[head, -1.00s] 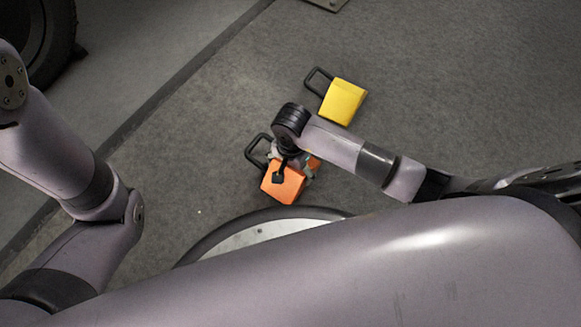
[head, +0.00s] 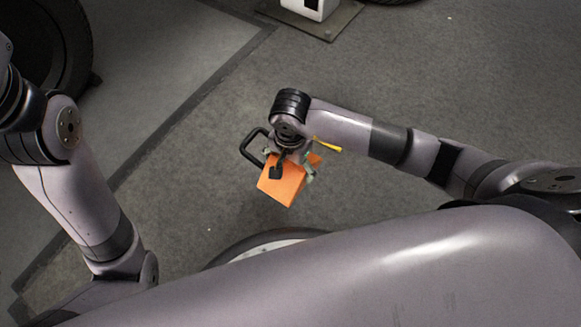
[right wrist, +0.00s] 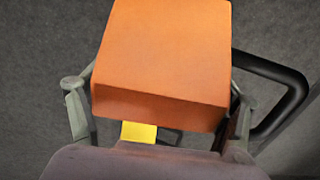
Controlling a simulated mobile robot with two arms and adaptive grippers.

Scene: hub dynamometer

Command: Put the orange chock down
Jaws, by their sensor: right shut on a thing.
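The orange chock (head: 285,184) is a wedge-like block with a black loop handle at its side. My right gripper (head: 290,165) is shut on it, with a finger on either side. In the right wrist view the orange chock (right wrist: 163,55) fills the middle between the fingers, and the black handle shows at the right. It appears to be held above the grey floor; the height is hard to tell. My left arm shows at the left of the head view, but its gripper is out of view.
A dark tyre (head: 62,45) stands at the upper left, and a metal plate with a white post (head: 313,8) at the top. The grey floor left of the orange chock is clear.

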